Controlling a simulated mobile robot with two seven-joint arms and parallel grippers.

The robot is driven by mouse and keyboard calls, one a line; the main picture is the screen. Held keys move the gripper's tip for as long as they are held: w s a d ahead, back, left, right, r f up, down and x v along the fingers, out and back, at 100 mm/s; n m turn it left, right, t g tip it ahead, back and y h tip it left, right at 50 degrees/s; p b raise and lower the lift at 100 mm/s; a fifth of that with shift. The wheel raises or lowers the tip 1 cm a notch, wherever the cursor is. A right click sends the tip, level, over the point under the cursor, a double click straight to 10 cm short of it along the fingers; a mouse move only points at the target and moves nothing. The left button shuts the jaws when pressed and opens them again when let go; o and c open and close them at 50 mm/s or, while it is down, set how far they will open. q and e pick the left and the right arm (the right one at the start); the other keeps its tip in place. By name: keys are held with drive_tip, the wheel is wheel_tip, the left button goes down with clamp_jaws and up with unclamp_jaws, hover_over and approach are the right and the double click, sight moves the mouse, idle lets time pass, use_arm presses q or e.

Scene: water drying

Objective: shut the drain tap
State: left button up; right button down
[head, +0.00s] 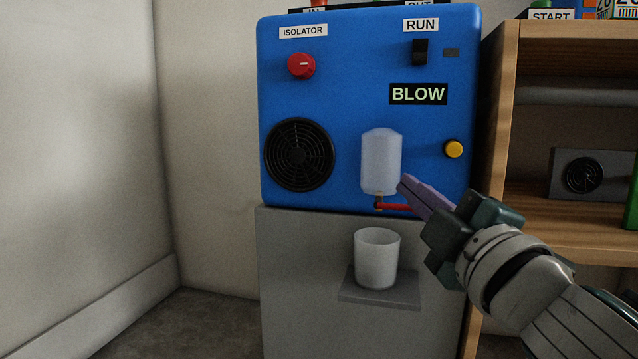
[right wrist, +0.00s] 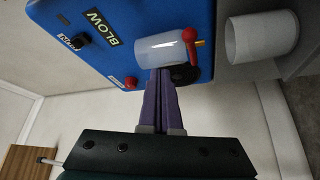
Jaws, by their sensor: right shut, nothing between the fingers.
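The drain tap sits under a clear, frosted bowl (head: 381,162) on the front of a blue machine. Its red lever (head: 394,207) points sideways to the right from a small brass stem (head: 379,199). In the right wrist view the red lever (right wrist: 189,46) lies by the end of the bowl (right wrist: 165,48). My right gripper (head: 405,182) is shut and empty, its purple fingers just right of the bowl's lower end and above the lever. I cannot tell whether it touches either. In the right wrist view its fingertips (right wrist: 160,74) overlap the bowl's edge. My left gripper is not in view.
A white cup (head: 377,259) stands on a small grey shelf (head: 380,291) below the tap. The blue front (head: 340,100) carries a red isolator knob (head: 301,66), a black RUN switch (head: 420,52), a yellow button (head: 453,149) and a round grille (head: 299,155). A wooden shelf unit (head: 497,110) stands at right.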

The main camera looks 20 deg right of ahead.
use_arm(q)
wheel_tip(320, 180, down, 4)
drive_tip(key=b, duration=0.2)
drive_tip(key=shift+b, duration=0.4)
use_arm(e)
drive_tip(key=s+a+f, duration=0.3)
drive_tip(key=s+f, duration=0.1)
drive_tip(key=s, duration=0.1)
drive_tip(key=shift+a, duration=0.3)
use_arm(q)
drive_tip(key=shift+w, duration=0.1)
use_arm(e)
drive_tip(key=shift+d+r, duration=0.1)
